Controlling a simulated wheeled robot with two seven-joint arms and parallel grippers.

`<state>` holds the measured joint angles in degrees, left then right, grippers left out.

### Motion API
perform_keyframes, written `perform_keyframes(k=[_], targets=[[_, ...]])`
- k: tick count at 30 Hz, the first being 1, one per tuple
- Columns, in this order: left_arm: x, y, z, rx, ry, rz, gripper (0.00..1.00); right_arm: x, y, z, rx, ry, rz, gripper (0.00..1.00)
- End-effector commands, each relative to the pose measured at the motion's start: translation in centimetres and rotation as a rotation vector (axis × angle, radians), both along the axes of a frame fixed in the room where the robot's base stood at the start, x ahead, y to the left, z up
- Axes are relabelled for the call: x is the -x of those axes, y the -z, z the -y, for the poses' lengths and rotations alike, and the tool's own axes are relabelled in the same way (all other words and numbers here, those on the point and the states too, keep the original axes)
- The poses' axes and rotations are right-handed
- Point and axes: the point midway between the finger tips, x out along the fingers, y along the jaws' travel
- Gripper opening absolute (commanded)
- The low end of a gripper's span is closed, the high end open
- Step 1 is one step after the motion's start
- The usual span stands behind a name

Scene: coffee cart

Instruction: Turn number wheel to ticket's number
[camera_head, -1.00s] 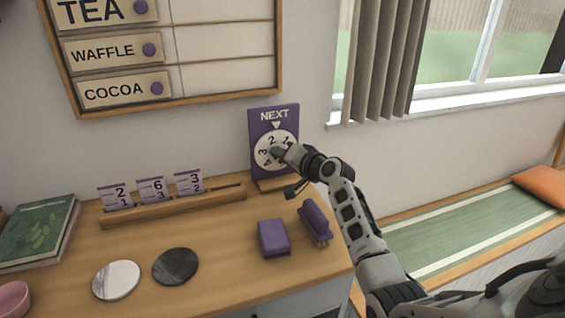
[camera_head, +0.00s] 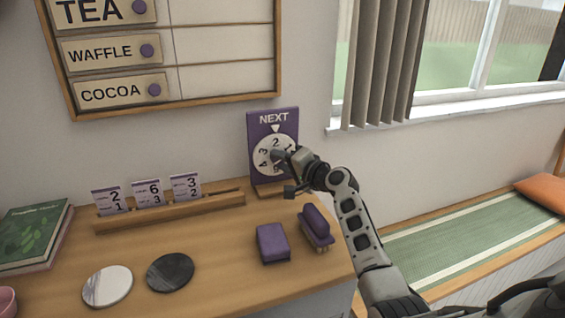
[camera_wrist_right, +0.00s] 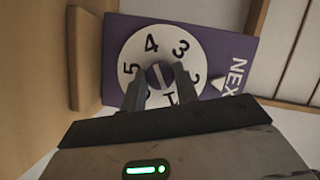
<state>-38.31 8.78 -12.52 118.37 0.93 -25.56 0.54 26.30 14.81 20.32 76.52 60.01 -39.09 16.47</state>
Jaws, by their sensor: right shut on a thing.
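The purple NEXT board (camera_head: 285,120) stands at the back right of the counter and leans near the wall. Its white number wheel (camera_head: 264,147) has a 2 close under the white pointer. In the right wrist view the wheel (camera_wrist_right: 133,52) shows 1, 2, 3, 4 and 5, with the 2 nearest the pointer (camera_wrist_right: 217,84). My right gripper (camera_head: 282,155) is shut on the purple centre knob (camera_wrist_right: 160,76), one finger on each side. Ticket cards (camera_head: 148,192) stand in a wooden rail, reading 2 over 1, 6 over 3, and 3 over 2. My left gripper is out of view.
A purple block (camera_head: 272,242) and a purple stamp-like item (camera_head: 317,226) lie below the board. A white disc (camera_head: 107,286), a dark disc (camera_head: 170,272) and a green book (camera_head: 32,236) are to the left. A menu board (camera_head: 228,62) hangs above.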

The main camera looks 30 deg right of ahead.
Motion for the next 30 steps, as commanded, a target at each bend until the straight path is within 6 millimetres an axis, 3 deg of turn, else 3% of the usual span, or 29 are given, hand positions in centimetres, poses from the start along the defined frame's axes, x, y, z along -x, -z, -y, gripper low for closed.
perform_keyframes(k=[4, 5, 6, 7, 16, 20, 30], targets=[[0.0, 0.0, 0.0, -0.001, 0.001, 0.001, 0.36, 0.0, 0.1, -0.1, 0.0, -0.002, -0.003, 0.07], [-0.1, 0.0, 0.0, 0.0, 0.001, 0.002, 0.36, 0.0, 0.1, -0.1, 0.0, -0.002, -0.003, 0.39], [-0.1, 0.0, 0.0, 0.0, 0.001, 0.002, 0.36, 0.0, 0.1, -0.1, 0.0, -0.001, -0.003, 0.5], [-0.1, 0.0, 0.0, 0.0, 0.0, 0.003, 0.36, 0.0, 0.1, -0.1, 0.0, -0.001, -0.003, 0.52], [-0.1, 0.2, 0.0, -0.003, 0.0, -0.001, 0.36, 0.2, 0.1, 0.0, 0.002, -0.001, -0.001, 0.52], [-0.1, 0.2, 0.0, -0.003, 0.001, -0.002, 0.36, 1.3, 0.0, 0.2, 0.004, 0.0, -0.003, 0.52], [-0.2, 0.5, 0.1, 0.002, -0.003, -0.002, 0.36, 8.9, -0.8, 1.3, 0.007, 0.0, -0.003, 0.52]])
